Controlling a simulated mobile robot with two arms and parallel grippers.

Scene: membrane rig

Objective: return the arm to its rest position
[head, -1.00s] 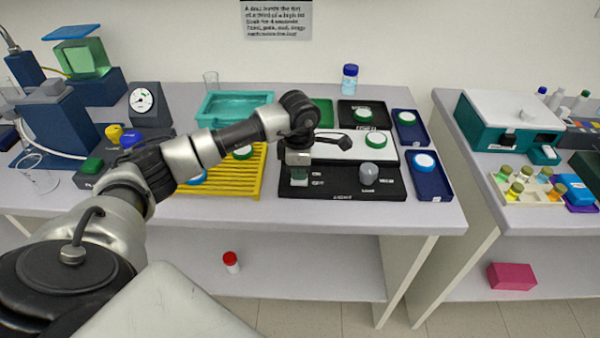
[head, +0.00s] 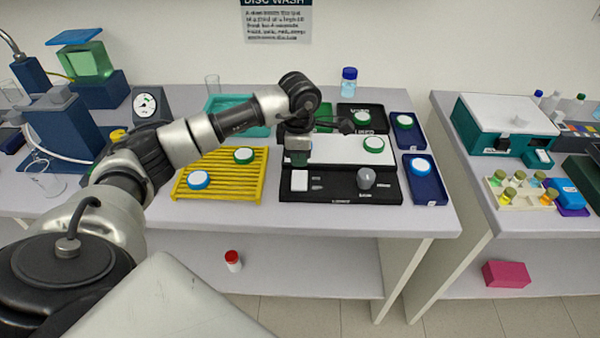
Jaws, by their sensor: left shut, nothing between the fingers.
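My left arm reaches in from the left over the bench. Its gripper (head: 298,160) points down above the left part of the black panel (head: 325,190), with the fingers shut and nothing seen between them. It looks raised a little above a white square (head: 299,180) on that panel. A grey knob (head: 366,178) stands on the panel to the right of the gripper. My right gripper is not in view.
A yellow rack (head: 225,185) holds a blue-rimmed disc (head: 199,180) and a green-rimmed disc (head: 244,155). Blue trays (head: 430,188) with discs stand at right. A teal tray (head: 257,131) lies behind the arm. A gap separates the second bench.

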